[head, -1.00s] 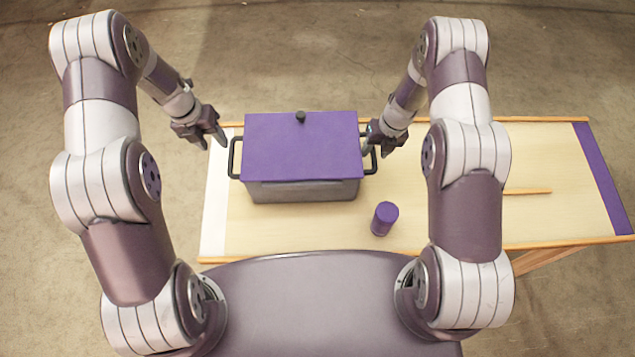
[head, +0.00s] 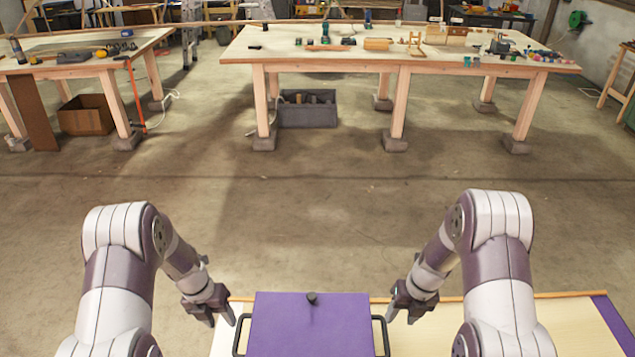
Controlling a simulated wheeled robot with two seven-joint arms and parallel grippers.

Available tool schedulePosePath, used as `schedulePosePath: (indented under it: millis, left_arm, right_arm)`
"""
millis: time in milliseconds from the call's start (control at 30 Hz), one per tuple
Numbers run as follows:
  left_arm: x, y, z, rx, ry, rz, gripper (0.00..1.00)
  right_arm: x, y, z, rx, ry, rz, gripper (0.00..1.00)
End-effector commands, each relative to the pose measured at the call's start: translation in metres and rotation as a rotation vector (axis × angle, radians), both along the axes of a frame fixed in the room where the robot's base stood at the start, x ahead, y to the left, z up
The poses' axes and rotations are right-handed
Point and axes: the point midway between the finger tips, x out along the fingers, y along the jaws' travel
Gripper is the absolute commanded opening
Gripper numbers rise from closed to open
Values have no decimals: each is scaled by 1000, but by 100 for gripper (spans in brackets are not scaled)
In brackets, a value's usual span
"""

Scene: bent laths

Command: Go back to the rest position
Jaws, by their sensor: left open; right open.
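My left gripper (head: 224,318) is open and empty, left of the purple-lidded box (head: 275,330) and near its left handle (head: 239,335). My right gripper (head: 400,314) is open and empty, to the right of the box near its right handle (head: 382,335). The box has a dark knob (head: 312,298) on its lid, and its lower part is cut off by the bottom edge of the view. Both grippers appear apart from the handles.
The box stands on a light table with a purple end strip (head: 617,325). Ahead lies open concrete floor (head: 300,225). Beyond are a long workbench (head: 330,62) with tools, a left bench (head: 60,70), a grey crate (head: 307,112) and a cardboard box (head: 87,115).

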Motion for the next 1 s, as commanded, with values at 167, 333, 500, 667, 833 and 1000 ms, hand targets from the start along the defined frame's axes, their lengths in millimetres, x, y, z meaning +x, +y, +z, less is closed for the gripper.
schedulePosePath:
  millis: [167,333,500,667,833,1000]
  left_arm:
    - [0,1,-1,5,-55,-266,47]
    - [-48,2,3,-13,-130,-1140,47]
    - [-105,-7,47,-43,-255,-2179,47]
    - [-169,-20,93,-14,-314,-2993,47]
    - [-188,-30,118,132,-310,-3105,47]
    - [-184,-32,124,177,-313,-3113,47]
  right_arm:
    - [0,-1,0,-8,-54,272,47]
    - [-48,-1,3,4,-131,1168,47]
    - [-104,8,46,34,-261,2233,47]
    - [-167,21,91,9,-325,3071,47]
    - [-185,30,116,137,300,-3058,47]
    - [-181,32,123,183,299,-3044,47]
